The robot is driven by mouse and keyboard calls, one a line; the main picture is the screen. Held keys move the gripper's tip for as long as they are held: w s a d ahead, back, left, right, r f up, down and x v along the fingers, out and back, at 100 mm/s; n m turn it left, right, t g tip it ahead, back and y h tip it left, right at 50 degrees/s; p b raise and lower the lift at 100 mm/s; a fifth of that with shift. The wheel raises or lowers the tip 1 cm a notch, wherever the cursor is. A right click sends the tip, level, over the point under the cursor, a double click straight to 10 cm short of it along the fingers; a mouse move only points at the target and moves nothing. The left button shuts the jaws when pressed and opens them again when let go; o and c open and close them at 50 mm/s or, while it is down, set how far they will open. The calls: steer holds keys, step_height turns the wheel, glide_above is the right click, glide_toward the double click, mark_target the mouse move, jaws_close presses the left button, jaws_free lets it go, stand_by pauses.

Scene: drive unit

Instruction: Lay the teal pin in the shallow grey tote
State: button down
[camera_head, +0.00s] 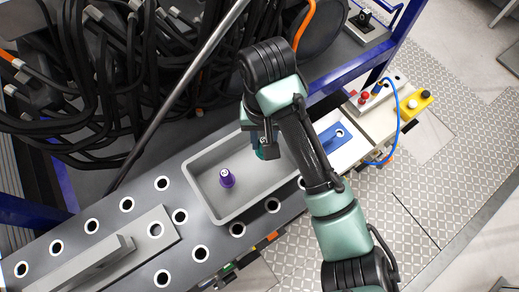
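The shallow grey tote (206,190) sits on the dark bench in the middle of the picture. My gripper (263,147) points down over the tote's upper right part. A small bit of teal, the teal pin (260,154), shows at the fingertips, and the fingers appear shut on it. Most of the pin is hidden by the gripper, and its height above the tote floor is hard to tell. A purple pin (227,178) stands upright on the tote floor, left of and below my gripper, apart from it.
A grey bracket (110,255) stands on the bench at lower left, among rows of white-ringed holes. A blue plate (325,142) lies right of the tote, behind my arm. Thick black cables hang at upper left.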

steer(key=shift+w+f+p, duration=0.1)
steer(key=shift+f+p, duration=0.25)
steer(key=shift+f, duration=1.75)
steer(key=c, duration=0.7)
jaws_free()
steer(key=shift+f, duration=0.15)
steer(key=shift+o, duration=0.2)
step_height(320, 180, up, 12)
steer(key=shift+r+p, duration=0.15)
steer(key=shift+p, duration=0.6)
steer(key=shift+w+a, duration=0.1)
